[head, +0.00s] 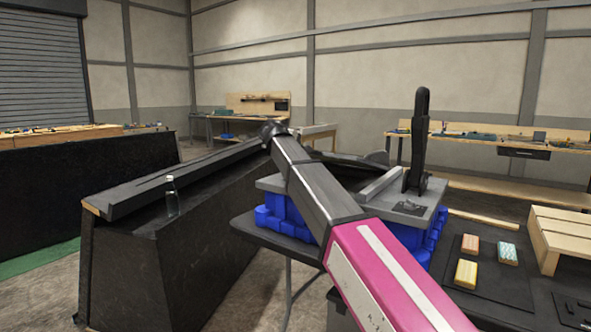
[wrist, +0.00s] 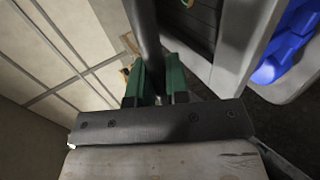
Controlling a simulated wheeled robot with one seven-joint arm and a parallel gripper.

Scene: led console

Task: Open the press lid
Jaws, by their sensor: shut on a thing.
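The press is a grey-topped unit with bright blue sides (head: 275,218), standing on a dark table at centre. A black upright handle-like part (head: 420,140) rises from its right side. A dark, partly hidden shape (head: 350,160) lies behind my arm; I cannot tell whether it is the lid. My gripper (wrist: 156,88) has green fingers, shut around a dark round bar (wrist: 147,35) in the wrist view. The bar looks like a handle of the press, but its ends are hidden. The press's blue side (wrist: 285,45) and grey edge show at right there. The head view hides my fingers.
A clear bottle (head: 171,196) stands on the black counter (head: 130,250) at left.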

